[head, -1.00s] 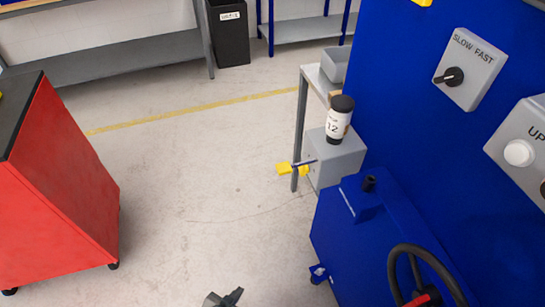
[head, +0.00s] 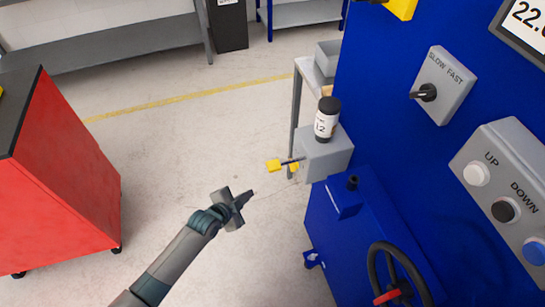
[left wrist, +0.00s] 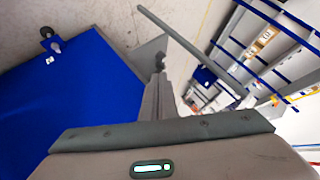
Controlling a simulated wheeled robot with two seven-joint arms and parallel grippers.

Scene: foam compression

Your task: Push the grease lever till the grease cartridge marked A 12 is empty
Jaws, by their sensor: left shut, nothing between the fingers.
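The grease cartridge (head: 327,121), a white cylinder with a dark cap, stands upright on a grey box (head: 327,158) on the blue machine's side. Its label shows "12"; the line above is too small to read. The grease lever, a thin rod with a yellow end (head: 275,166), sticks out to the left from the box. My left gripper (head: 250,194) is shut and empty, left of and below the lever, apart from it. In the left wrist view its shut fingers (left wrist: 161,75) point toward the grey box. My right gripper is not in view.
The blue machine (head: 385,120) fills the right side, with a SLOW/FAST knob (head: 427,92), UP and DOWN buttons (head: 504,210) and a black handwheel (head: 400,270). A red cabinet (head: 60,180) stands at the left. Open floor (head: 190,150) lies between.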

